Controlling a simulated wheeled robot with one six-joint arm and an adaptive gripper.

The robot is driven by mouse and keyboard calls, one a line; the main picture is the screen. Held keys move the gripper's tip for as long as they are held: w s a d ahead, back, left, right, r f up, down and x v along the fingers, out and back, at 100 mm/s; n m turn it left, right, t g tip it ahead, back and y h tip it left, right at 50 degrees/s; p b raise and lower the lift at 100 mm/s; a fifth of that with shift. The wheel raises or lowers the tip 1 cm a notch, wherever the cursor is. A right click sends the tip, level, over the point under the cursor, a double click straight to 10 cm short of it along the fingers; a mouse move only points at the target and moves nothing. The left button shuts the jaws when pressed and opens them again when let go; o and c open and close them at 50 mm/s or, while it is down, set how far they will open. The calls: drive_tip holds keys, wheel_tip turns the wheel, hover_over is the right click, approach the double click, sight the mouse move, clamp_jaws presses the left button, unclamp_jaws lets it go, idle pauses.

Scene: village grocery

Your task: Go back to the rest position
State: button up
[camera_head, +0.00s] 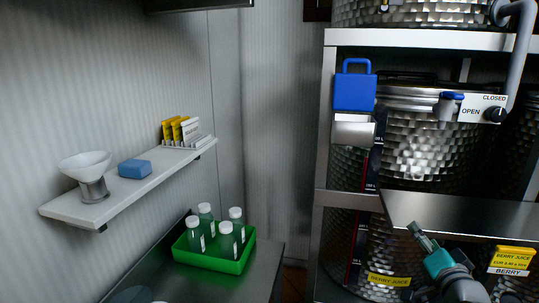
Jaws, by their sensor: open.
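My gripper (417,230) shows at the lower right, small and dark, at the end of my teal and grey arm. It points up and to the left, in front of the metal rack and by the left end of a steel shelf plate (465,212). I see nothing held in it. Its fingers are small here, and it is open. I cannot tell whether it touches the plate.
A green tray (214,263) with several capped bottles stands on the dark counter (180,285). A wall shelf (130,193) holds a white funnel (84,165), blue block (134,169) and yellow packets (180,130). Hammered steel tanks (425,150) fill the rack (326,120) at right.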

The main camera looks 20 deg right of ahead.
drive_tip(key=s+a+f+n+y, duration=0.25)
drive_tip(key=s+a+f, duration=0.35)
drive_tip(key=a+f, duration=0.45)
drive_tip(key=s+a+f+n+y, duration=0.1)
drive_tip(key=s+a+f+n, duration=0.3)
drive_tip(key=a+f, duration=0.65)
drive_tip(key=s+a+f+n+y, duration=0.1)
drive_tip(key=s+a+n, duration=0.1)
drive_tip(key=s, duration=0.6)
drive_tip(key=s+a+f+n+g+y, duration=0.1)
drive_tip(key=s+a+n, duration=0.1)
drive_tip(key=s+a, duration=0.3)
drive_tip(key=s+a+f+n+y, duration=0.1)
drive_tip(key=s+a, duration=0.3)
drive_tip(key=s, duration=0.9)
drive_tip(key=shift+n+y, duration=0.55)
drive_tip(key=shift+n, duration=0.3)
